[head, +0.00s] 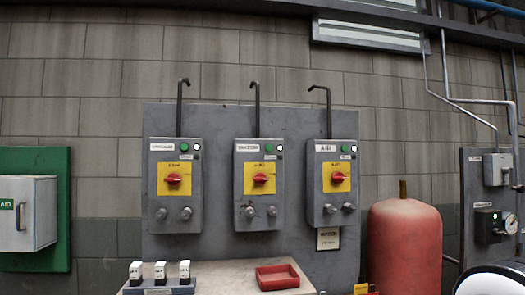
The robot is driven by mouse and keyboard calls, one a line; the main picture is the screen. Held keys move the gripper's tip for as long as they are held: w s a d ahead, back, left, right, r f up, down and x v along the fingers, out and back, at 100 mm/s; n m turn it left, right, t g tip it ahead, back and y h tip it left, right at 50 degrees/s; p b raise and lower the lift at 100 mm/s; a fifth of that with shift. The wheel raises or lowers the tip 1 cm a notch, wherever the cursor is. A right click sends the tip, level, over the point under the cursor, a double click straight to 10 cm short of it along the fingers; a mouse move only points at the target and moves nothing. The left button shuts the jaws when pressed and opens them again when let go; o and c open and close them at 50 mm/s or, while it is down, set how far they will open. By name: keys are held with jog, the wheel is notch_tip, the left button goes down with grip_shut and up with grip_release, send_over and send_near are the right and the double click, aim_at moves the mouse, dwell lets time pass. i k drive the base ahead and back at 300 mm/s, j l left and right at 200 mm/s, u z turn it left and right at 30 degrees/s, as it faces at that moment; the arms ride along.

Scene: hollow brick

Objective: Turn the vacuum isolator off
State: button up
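Three grey isolator boxes hang side by side on a grey panel (215,120). Each has a red rotary knob on a yellow plate, a green round light and two metal glands below. The middle box (245,205) has a white label that may read vacuum, but the print is too small to be sure; its red knob (260,179) appears turned roughly sideways. The left box (158,207) has an unclear label. The right box (315,205) has a label that seems to read AIR. My gripper is not in view.
A bench (225,282) below the panel holds a red tray (278,278) and a rack of small white-topped items (160,272). A red tank (403,245) stands right of the panel. A white cabinet (25,215) on a green board is at the left. Space before the boxes looks clear.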

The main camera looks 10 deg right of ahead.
aim_at(173, 179)
jog(key=i+j, duration=0.15)
jog(key=j, duration=0.2)
jog(key=i+j+u, duration=0.1)
jog(key=j, duration=0.3)
jog(key=i+j, duration=0.3)
jog(key=k+j+u, duration=0.05)
